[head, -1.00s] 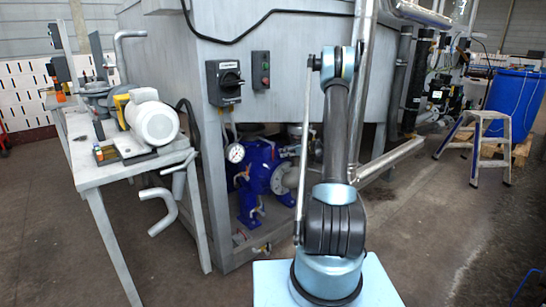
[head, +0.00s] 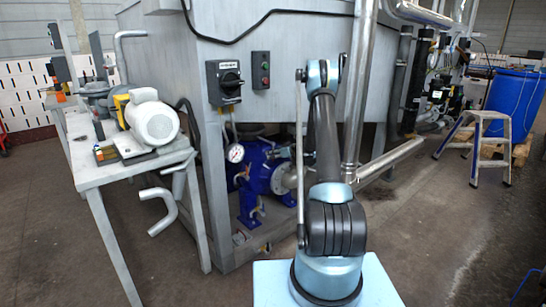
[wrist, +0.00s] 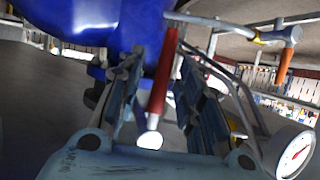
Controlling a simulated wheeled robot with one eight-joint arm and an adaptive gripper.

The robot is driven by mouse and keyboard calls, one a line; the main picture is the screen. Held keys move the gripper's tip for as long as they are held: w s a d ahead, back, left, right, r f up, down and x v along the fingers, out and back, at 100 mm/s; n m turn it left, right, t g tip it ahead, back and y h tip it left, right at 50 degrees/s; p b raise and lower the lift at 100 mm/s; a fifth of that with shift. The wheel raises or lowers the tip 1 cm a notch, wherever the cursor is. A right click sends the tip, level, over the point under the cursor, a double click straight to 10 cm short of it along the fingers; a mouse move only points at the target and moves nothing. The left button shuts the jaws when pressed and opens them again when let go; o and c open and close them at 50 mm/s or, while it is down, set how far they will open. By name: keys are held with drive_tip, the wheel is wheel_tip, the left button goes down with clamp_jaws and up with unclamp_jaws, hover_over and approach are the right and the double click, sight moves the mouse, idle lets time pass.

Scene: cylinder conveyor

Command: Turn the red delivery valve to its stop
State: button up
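In the wrist view a long red valve handle (wrist: 160,82) hangs below a large blue pump body (wrist: 95,20). My gripper (wrist: 158,64) is open, with one finger on each side of the red handle. Gaps show between the handle and both fingers. I cannot tell how deep the handle sits between them. In the head view the blue pump (head: 262,172) stands under the grey tank. My gripper and the red handle cannot be made out there.
A pressure gauge (wrist: 293,155) is close to the right of my gripper. An orange handle (wrist: 286,66) hangs from a pipe at the upper right.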

clamp_jaws()
